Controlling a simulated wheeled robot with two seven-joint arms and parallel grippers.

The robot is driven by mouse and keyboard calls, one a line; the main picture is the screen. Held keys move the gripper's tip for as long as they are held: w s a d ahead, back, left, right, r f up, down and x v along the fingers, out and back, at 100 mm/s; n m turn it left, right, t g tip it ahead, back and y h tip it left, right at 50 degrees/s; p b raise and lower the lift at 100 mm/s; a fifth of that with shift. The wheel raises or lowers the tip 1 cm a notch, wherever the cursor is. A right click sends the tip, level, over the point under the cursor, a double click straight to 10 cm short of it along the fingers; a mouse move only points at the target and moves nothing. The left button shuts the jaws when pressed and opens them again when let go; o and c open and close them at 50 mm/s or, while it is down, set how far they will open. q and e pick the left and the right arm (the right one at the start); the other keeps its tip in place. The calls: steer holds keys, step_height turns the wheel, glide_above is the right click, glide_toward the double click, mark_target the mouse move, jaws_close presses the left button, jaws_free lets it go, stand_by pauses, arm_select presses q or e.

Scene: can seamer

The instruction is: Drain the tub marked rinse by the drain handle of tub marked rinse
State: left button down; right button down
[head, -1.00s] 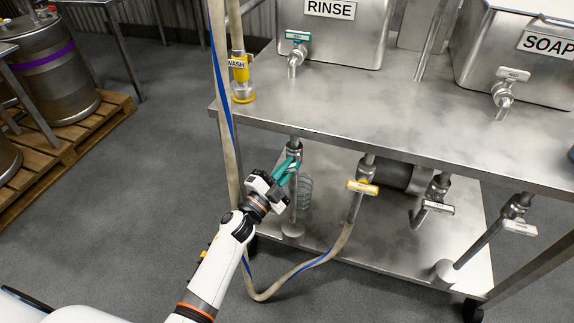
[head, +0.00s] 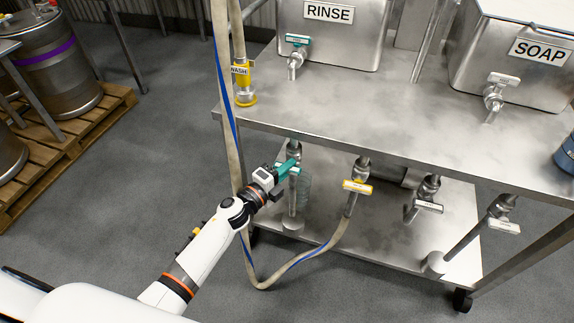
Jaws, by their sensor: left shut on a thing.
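The steel tub marked RINSE (head: 345,42) stands on the bench top, with a teal-handled tap (head: 296,41) on its front. Below the bench, under this tub, hangs a drain valve (head: 294,150) with a teal handle (head: 291,167). My left gripper (head: 281,176) reaches in from the left and is shut on the teal drain handle. The gripper's fingers hide part of the handle. The pipe below the valve runs down towards the lower shelf. I cannot see any liquid flowing. My right gripper is not in view.
A blue-striped hose (head: 232,130) hangs just left of the valve and loops to a yellow-handled valve (head: 357,186). White-handled drain valves (head: 429,206) sit farther right. The SOAP tub (head: 520,60) stands at right.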

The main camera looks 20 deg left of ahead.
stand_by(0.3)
arm_select(q)
steer(key=c, duration=1.5)
jaws_free()
